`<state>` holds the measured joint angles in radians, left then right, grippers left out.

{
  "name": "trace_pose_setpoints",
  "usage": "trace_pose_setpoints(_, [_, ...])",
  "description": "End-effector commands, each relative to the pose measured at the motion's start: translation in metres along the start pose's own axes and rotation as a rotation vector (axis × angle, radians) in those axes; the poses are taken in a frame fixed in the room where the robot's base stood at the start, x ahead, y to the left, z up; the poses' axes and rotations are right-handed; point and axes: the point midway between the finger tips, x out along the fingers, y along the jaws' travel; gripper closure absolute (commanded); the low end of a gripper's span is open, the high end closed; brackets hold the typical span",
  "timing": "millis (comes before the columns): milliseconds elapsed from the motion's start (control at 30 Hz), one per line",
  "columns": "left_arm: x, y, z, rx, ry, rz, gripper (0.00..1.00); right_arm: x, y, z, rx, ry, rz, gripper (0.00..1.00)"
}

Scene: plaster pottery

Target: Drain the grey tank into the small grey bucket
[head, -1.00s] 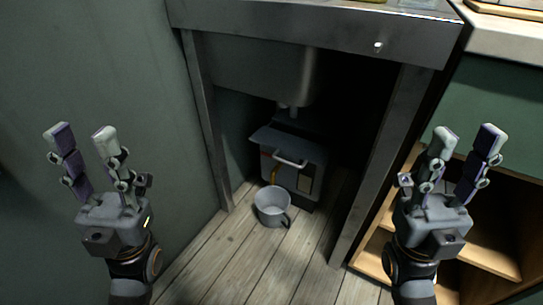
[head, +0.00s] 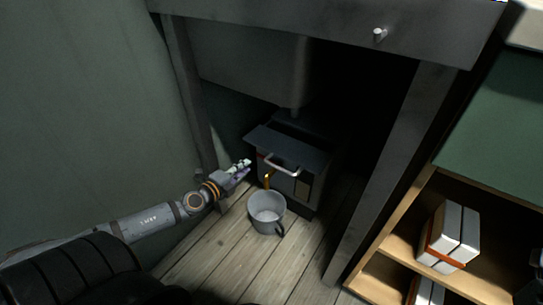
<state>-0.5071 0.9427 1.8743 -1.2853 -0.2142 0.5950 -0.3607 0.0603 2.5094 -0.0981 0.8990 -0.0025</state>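The grey tank (head: 313,168) stands on the floor under the sink, with a lid overhanging its front and a pale handle. A small yellow part (head: 267,180), perhaps a tap or lever, shows on the front's left side. The small grey bucket (head: 267,217) stands upright on the floor just in front of the tank, below the yellow part. It looks empty. My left gripper (head: 243,167) is just left of the tank's front, near the yellow part and above and behind the bucket. Its fingers are small and dim, so their opening is unclear. My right gripper is out of view.
The steel sink frame has a left leg (head: 190,95) and a right leg (head: 385,175) flanking the tank. A wooden shelf (head: 400,245) with white boxes (head: 449,236) stands at right. A green wall (head: 80,110) is at left. Plank floor is clear before the bucket.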

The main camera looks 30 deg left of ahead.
Motion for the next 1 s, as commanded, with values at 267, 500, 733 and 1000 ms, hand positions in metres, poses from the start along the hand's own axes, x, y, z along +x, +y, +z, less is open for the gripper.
trace_pose_setpoints(267, [0.035,-0.009,0.0,-0.011,-0.003,-0.009,0.79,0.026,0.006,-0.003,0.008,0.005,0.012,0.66])
trace_pose_setpoints(500, [0.082,-0.002,-0.004,-0.009,0.006,-0.005,0.79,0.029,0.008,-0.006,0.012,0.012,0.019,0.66])
trace_pose_setpoints(733, [0.101,0.0,-0.004,-0.004,0.007,-0.001,0.79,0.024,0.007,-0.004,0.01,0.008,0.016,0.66])
trace_pose_setpoints(1000, [0.102,-0.001,-0.004,-0.004,0.007,-0.001,0.8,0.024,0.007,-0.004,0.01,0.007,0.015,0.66])
